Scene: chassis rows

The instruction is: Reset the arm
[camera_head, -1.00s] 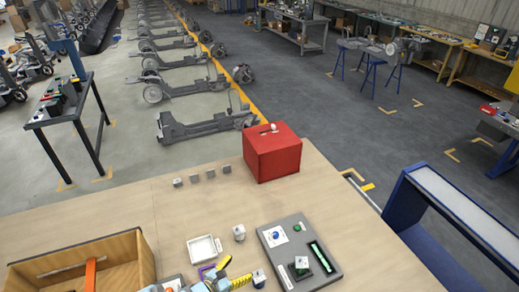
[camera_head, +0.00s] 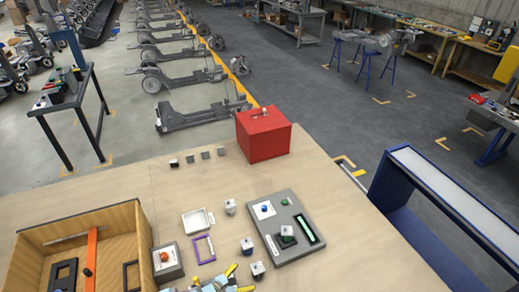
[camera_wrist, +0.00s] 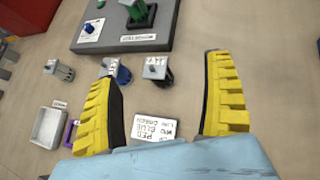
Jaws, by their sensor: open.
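My gripper (camera_wrist: 165,110) is open in the wrist view, its two yellow ridged fingers wide apart over the wooden table, with nothing held between them. In the head view, my gripper (camera_head: 232,278) shows only partly at the bottom edge. A white card with printed words (camera_wrist: 155,128) lies between the fingers, near the palm.
A grey board (camera_head: 308,247) with a green slot lies at right. A red box (camera_head: 264,134) stands at the table's back. A wooden bin (camera_head: 141,235) with an orange divider is at left. A white tray (camera_head: 198,222) and purple frame (camera_head: 204,250) lie between.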

